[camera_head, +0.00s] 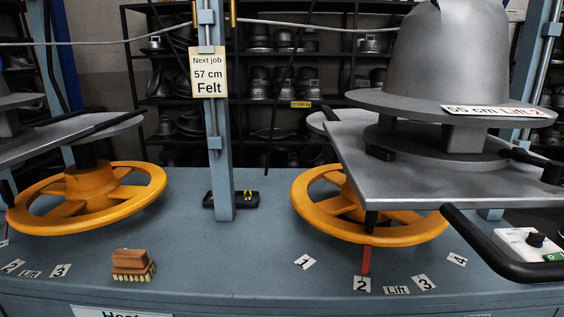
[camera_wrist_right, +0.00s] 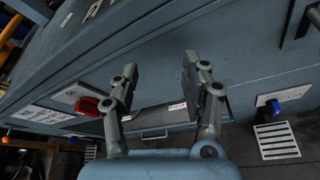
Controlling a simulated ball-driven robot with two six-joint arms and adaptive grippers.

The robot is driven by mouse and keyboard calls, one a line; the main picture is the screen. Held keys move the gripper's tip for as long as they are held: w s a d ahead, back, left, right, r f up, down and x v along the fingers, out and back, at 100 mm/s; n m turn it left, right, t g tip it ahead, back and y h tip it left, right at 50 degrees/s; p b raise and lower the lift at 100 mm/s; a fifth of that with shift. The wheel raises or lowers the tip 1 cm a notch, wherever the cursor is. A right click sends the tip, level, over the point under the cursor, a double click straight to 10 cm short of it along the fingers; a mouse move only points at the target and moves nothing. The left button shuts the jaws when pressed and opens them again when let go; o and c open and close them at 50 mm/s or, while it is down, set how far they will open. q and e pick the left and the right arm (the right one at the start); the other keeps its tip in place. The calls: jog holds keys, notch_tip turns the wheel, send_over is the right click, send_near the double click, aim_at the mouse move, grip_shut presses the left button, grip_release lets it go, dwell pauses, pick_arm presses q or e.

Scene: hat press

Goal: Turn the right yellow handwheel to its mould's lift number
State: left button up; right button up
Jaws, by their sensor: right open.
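The right yellow handwheel (camera_head: 322,216) lies flat above the blue-grey bench, partly hidden under a grey metal plate (camera_head: 385,180). A red pointer (camera_head: 366,261) below its front rim lines up with the number 2 tag (camera_head: 362,285). Tags 1 (camera_head: 304,262), 3 (camera_head: 424,282) and 4 (camera_head: 457,259) lie around it. The grey hat mould (camera_head: 440,60) above carries a label (camera_head: 498,112) reading "55 cm Lift 2". My right gripper (camera_wrist_right: 160,68) is open and empty in the right wrist view, in front of the bench's side, away from the wheel. My left gripper is out of view.
A left yellow handwheel (camera_head: 85,190) has its own lift tags. A brush (camera_head: 133,264) lies on the bench between the wheels. A post (camera_head: 217,150) bears a "57 cm Felt" sign (camera_head: 209,73). A black bar handle (camera_head: 500,260) and control box (camera_head: 530,243) stand at right.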

jog(key=s+d+f+m+g+h+b, duration=0.1)
jog(key=s+d+f+m+g, duration=0.2)
jog(key=s+f+m, duration=0.55)
jog(key=s+d+f+m+g+h+b, duration=0.1)
jog(key=s+d+f+m+g, duration=0.15)
jog(key=s+f+m, duration=0.65)
jog(key=s+f+m+g, duration=0.3)
jog(key=s+f+m, duration=0.4)
jog(key=s, duration=0.5)
jog(key=s+f+m+g, duration=0.4)
jog(key=s+f+m, duration=0.2)
jog(key=s, duration=0.6)
jog(key=shift+d+f+m+h, duration=0.3)
jog(key=shift+d+f+m, duration=0.05)
jog(key=shift+f, duration=0.55)
jog(key=shift+g, duration=0.25)
